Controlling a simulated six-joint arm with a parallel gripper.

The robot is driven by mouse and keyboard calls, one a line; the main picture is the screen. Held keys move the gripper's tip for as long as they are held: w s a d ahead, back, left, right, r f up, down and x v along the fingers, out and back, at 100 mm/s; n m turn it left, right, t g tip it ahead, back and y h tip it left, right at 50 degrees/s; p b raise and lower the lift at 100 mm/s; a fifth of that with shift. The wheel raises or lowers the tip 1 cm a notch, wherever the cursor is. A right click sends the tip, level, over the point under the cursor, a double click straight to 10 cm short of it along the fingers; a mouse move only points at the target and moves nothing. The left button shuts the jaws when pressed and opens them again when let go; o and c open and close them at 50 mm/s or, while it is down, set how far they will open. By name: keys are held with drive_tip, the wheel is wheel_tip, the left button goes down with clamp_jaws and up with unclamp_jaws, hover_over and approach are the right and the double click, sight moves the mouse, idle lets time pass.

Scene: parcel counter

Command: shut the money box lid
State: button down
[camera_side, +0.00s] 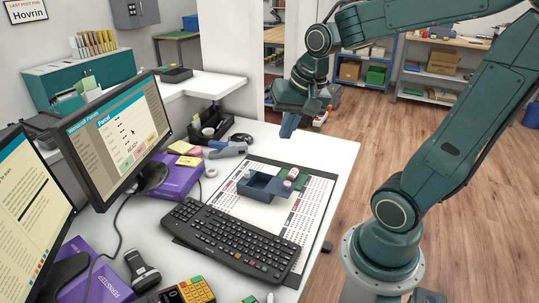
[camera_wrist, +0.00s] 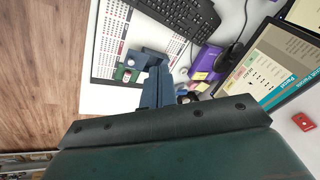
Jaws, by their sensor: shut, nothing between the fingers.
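The money box (camera_side: 256,193) is a small dark blue box on the printed desk mat, behind the keyboard. Its top is open and the dark inside shows. A flat blue piece at its right side looks like the lid (camera_side: 281,187), swung out from the opening; its exact angle is hard to tell. My gripper (camera_side: 287,131) is shut and empty, pointing down, above and behind the box and apart from it. In the wrist view my gripper's blue fingers (camera_wrist: 160,70) are together and hide part of the money box (camera_wrist: 135,57).
A green item (camera_side: 285,182) with a small red-and-white object on it lies right of the box. The keyboard (camera_side: 235,237) is in front. A tape dispenser (camera_side: 228,151), purple box (camera_side: 177,180) and monitors stand left. The counter behind the mat's right is clear.

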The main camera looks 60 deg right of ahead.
drive_tip(key=d+f+m+y, duration=0.1)
drive_tip(key=d+f+m, duration=0.8)
drive_tip(key=d+m, duration=0.1)
drive_tip(key=s+d+f+m+g, duration=0.1)
drive_tip(key=d+f+m, duration=0.8)
drive_tip(key=d, duration=0.4)
drive_tip(key=shift+s+d+m+y, duration=0.15)
drive_tip(key=shift+s+m+y, duration=0.2)
drive_tip(key=shift+m, duration=0.55)
drive_tip(key=shift+w+f, duration=0.1)
drive_tip(key=shift+f, duration=0.15)
hover_over(293, 189)
drive_tip(key=s, duration=0.1)
drive_tip(key=shift+d+f, duration=0.15)
drive_tip(key=shift+f, duration=2.4)
drive_tip(key=shift+d+f, duration=0.15)
drive_tip(key=shift+f, duration=2.4)
